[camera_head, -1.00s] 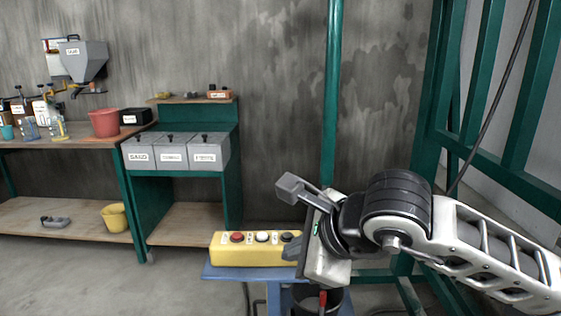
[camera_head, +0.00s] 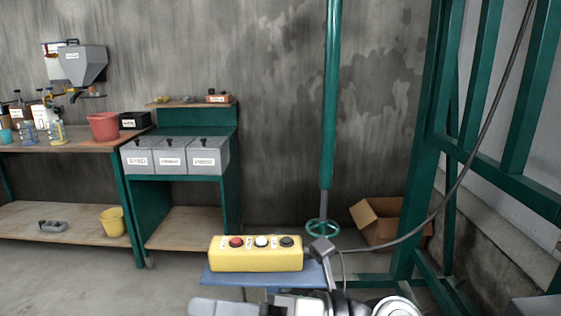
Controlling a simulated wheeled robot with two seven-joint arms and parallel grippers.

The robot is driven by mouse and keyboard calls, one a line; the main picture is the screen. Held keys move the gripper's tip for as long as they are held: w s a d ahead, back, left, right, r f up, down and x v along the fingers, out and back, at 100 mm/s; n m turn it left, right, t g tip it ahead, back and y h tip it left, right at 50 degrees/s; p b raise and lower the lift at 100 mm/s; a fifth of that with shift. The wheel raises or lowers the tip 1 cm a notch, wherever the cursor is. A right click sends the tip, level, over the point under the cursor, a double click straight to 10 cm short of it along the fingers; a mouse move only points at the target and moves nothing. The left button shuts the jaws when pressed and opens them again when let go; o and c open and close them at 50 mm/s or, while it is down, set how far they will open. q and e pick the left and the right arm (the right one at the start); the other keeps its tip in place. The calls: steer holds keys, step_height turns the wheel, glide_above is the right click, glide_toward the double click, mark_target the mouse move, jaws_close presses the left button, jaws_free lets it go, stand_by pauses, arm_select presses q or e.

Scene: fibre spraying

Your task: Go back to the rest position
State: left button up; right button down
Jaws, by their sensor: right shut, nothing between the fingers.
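My right gripper (camera_head: 322,248) is low in the head view, at the bottom centre. Most of the right arm is cut off by the bottom edge. The box carries a red, a white and a black button and sits on the blue stand (camera_head: 222,279). My left gripper cannot be made out.
A green pole with a handwheel (camera_head: 323,229) stands behind the box. An open cardboard box (camera_head: 378,222) lies near the green frame (camera_head: 412,195) at right. A cable hangs across the right side. A workbench (camera_head: 70,142) and grey bins (camera_head: 172,156) stand at left.

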steer(key=w+d+f+m+t+h, duration=0.45)
steer(key=d+f+m+t, duration=0.35)
steer(key=m, duration=0.7)
steer(key=w+d+f+m+t+h, duration=0.35)
steer(key=d+m+t+h, duration=0.25)
steer(key=m+t, duration=0.7)
steer(key=s+d+f+m+g+h, duration=0.3)
steer(key=s+f+m+g, duration=0.2)
steer(key=f, duration=0.6)
steer(key=s+d+f+m+g+h, duration=0.3)
steer(key=s+f+m+g, duration=0.3)
steer(key=f+m, duration=0.3)
step_height(320, 180, down, 2)
steer(key=shift+s+d+f, duration=0.15)
steer(key=shift+s+d, duration=0.45)
steer(key=shift+s, duration=0.1)
